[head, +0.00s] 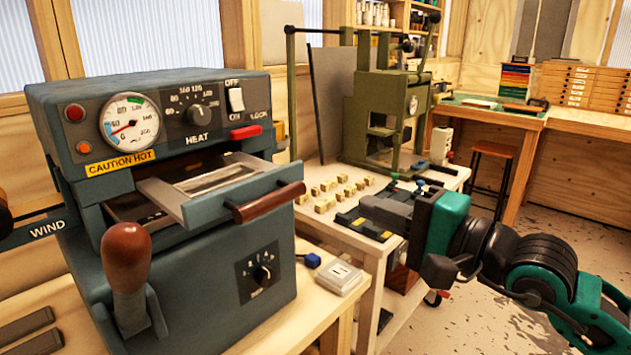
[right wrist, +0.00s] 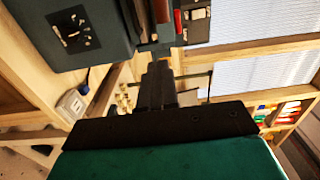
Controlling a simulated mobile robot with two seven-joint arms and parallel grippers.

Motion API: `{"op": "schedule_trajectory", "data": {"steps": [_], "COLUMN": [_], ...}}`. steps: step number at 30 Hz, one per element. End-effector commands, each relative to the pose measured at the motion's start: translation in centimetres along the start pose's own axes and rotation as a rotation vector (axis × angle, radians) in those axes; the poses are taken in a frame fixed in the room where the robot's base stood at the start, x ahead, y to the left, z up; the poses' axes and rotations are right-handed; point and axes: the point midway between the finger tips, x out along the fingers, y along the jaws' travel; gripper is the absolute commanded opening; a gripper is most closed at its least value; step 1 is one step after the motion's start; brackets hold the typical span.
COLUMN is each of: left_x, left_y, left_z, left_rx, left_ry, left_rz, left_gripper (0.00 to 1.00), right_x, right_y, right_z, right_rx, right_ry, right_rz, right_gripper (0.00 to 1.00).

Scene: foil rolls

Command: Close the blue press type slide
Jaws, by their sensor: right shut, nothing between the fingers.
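The blue press (head: 190,240) stands on a wooden bench at the left of the head view, with a gauge, a heat knob and a "CAUTION HOT" label. Its slide (head: 215,183) sticks out of the front slot toward the right. A brown cylindrical handle (head: 268,202) runs across the slide's front. My right gripper (head: 366,209) is shut and empty, to the right of the handle and apart from it. In the right wrist view my shut fingers (right wrist: 157,78) point up the picture, with the press body (right wrist: 100,45) at upper left. My left gripper is out of view.
A brown lever knob (head: 126,258) stands in front of the press. Behind, a green machine (head: 375,110) and several small blocks (head: 345,188) stand on a white table.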

Motion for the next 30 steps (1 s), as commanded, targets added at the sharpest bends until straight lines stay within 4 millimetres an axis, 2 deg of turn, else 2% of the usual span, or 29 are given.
{"op": "schedule_trajectory", "data": {"steps": [9, 15, 21, 30], "left_x": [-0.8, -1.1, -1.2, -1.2], "left_y": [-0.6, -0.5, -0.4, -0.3], "left_z": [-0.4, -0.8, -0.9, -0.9], "left_rx": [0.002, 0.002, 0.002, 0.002], "left_ry": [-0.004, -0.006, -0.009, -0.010], "left_rz": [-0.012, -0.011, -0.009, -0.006], "left_gripper": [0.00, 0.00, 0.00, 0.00], "right_x": [6.7, 10.0, 11.5, 11.7], "right_y": [-0.3, -0.2, -0.1, 0.0], "right_z": [0.1, 0.1, 0.0, 0.0], "right_rx": [0.005, 0.004, 0.004, 0.004], "right_ry": [-0.001, -0.002, -0.001, -0.001], "right_rz": [-0.002, -0.002, -0.001, -0.001], "right_gripper": [0.00, 0.00, 0.00, 0.00]}}
